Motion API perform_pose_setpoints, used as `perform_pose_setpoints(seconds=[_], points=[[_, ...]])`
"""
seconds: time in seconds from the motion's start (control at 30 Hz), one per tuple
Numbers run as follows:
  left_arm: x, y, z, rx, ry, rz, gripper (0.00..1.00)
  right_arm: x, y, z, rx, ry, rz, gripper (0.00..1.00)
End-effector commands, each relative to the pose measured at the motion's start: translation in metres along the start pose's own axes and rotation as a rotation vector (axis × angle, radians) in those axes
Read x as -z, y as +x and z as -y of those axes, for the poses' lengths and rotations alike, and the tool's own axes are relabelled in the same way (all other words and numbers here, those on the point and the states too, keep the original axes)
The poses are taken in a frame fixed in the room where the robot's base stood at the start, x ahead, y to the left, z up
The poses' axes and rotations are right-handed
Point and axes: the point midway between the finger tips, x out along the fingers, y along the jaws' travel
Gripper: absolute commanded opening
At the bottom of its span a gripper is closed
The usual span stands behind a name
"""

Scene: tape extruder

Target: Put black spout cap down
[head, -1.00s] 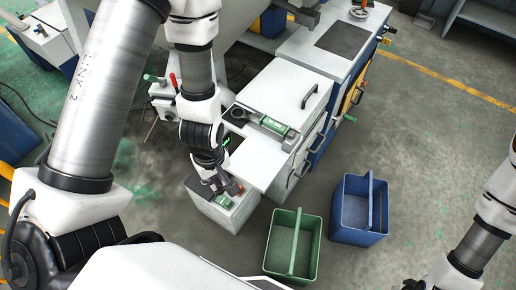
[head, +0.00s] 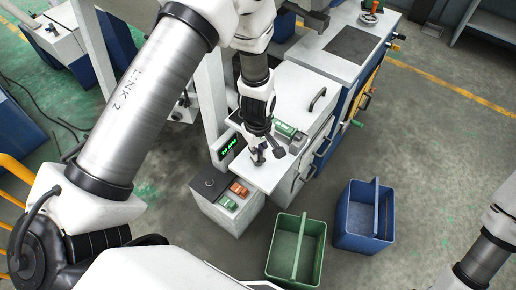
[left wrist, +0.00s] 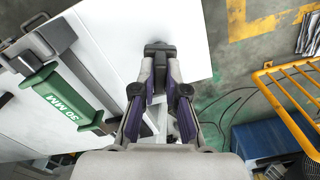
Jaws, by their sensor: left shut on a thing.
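My left gripper (head: 260,158) is over the white tabletop (head: 266,180) of the machine, near its left side. In the left wrist view its fingers (left wrist: 159,88) are closed on a small dark piece, the black spout cap (left wrist: 159,49), at the fingertips. The cap shows against the white surface close to its edge; I cannot tell whether it touches the surface. In the head view the cap is mostly hidden by the gripper. My right gripper is out of view; only part of my right arm shows at the right edge.
A green 30 MM block (left wrist: 62,104) with grey bars lies on the white surface beside the gripper. A control box (head: 226,206) with green and orange buttons stands in front left. A green bin (head: 283,268) and a blue bin (head: 354,241) stand on the floor.

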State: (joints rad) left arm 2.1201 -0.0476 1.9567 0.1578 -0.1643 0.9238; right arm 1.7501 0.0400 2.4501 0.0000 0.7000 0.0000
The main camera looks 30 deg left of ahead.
Motion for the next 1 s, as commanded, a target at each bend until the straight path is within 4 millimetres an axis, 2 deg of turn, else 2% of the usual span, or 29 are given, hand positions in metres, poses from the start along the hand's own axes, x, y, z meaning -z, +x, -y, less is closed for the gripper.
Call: perform_pose_setpoints(seconds=[0.2, 0.23, 0.3, 0.67, 0.77, 1.0], points=[[0.0, 0.003, 0.0, 0.0, 0.0, 0.0, 0.0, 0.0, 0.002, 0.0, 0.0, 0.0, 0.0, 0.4], [0.0, 0.002, 0.0, -0.001, 0.0, 0.0, 0.19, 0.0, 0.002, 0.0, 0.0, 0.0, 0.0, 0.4], [0.0, 0.002, 0.0, -0.001, 0.0, 0.0, 0.37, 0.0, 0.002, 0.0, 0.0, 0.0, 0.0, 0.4], [0.0, -0.004, 0.0, -0.002, 0.0, -0.001, 0.37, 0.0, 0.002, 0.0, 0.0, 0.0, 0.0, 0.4], [0.001, -0.018, -0.001, -0.004, 0.0, -0.002, 0.37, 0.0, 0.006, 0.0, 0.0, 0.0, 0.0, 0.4], [0.001, -0.079, -0.001, -0.006, 0.0, -0.003, 0.37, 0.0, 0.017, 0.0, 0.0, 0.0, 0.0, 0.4]])
